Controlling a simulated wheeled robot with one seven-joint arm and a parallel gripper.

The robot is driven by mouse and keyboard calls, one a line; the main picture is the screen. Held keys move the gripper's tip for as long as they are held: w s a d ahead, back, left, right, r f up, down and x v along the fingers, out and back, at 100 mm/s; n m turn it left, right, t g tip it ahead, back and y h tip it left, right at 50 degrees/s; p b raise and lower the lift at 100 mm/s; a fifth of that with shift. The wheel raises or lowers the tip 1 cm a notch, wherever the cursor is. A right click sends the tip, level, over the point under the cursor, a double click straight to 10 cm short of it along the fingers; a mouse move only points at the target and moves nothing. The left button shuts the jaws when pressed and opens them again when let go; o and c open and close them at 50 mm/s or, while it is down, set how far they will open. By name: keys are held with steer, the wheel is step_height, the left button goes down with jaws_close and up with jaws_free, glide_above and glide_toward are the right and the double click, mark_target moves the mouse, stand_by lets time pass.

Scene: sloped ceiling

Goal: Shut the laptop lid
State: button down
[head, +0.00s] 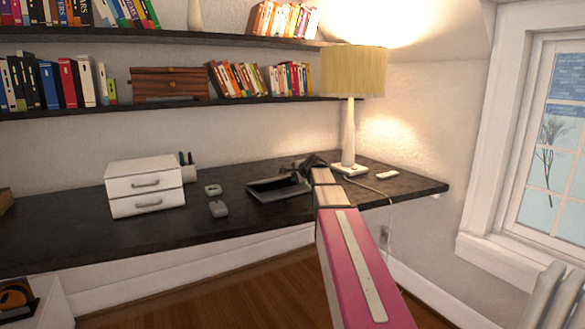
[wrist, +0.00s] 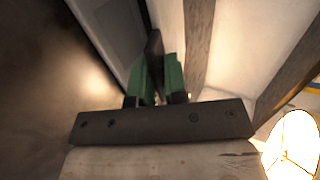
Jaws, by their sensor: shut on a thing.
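The laptop (head: 268,190) is a dark, thin device lying on the desk, left of the lamp. Its grey flat part also shows at the upper left of the wrist view (wrist: 108,28). My gripper (head: 300,168) is at the laptop's right rear side, small and partly hidden by my own arm. In the wrist view, its green fingers (wrist: 154,82) are closed around a thin dark piece, which appears to be the laptop lid (wrist: 153,48) seen nearly edge-on. The lid's exact angle is hard to tell.
The dark desk (head: 60,236) also holds a white drawer box (head: 145,187), a mouse (head: 218,209) and a small grey item (head: 212,190). A lamp (head: 348,135) stands close right of my gripper, with a white remote (head: 387,175) beside it. Shelves hang above.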

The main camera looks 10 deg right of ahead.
steer(key=f, duration=0.2)
steer(key=s+f, duration=0.1)
steer(key=shift+d+f, duration=0.2)
steer(key=shift+f, duration=0.15)
steer(key=shift+s+f, duration=0.1)
steer(key=shift+f, duration=0.75)
steer(key=c, duration=1.2)
jaws_free()
steer(key=shift+c, duration=0.2)
steer(key=v, duration=1)
steer(key=shift+s, duration=0.3)
steer(key=shift+d+r, duration=0.1)
steer(key=shift+r, duration=0.05)
